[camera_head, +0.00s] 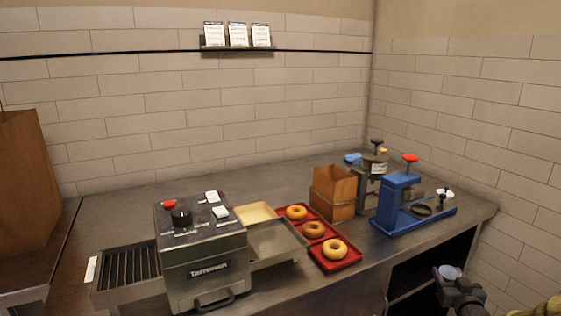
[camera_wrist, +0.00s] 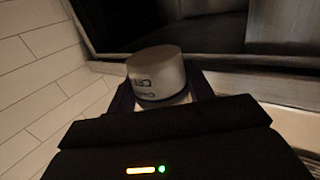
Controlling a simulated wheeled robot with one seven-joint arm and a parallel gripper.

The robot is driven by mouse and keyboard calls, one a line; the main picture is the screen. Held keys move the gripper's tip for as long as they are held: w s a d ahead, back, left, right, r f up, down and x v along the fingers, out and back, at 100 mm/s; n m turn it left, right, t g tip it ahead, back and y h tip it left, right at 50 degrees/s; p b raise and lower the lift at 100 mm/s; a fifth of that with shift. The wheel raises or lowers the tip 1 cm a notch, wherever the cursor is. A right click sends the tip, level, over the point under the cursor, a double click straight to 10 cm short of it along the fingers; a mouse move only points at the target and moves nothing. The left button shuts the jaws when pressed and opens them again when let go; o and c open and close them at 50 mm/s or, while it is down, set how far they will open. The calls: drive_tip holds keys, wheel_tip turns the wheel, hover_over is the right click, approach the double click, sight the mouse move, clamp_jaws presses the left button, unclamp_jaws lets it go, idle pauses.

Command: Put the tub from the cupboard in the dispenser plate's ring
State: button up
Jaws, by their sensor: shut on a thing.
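My gripper (camera_head: 450,284) is low at the right in the head view, in front of the dark opening under the counter. It is shut on a small pale tub (camera_wrist: 156,72), which has dark lettering on its side in the wrist view. The tub's bluish-white top (camera_head: 450,272) shows in the head view. The blue dispenser (camera_head: 400,200) stands on the counter's right end. Its blue plate (camera_head: 410,221) carries a dark ring (camera_head: 422,210), apart from and above my gripper. The open cupboard (camera_head: 425,270) is a dark space below the counter.
A red tray (camera_head: 343,264) with bagels and a toaster machine (camera_head: 203,259) are to the left. The tiled wall (camera_head: 480,110) borders the counter's right side.

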wheel_tip(320, 180, up, 23)
drive_tip(key=p, duration=2.1)
drive_tip(key=shift+f, duration=0.15)
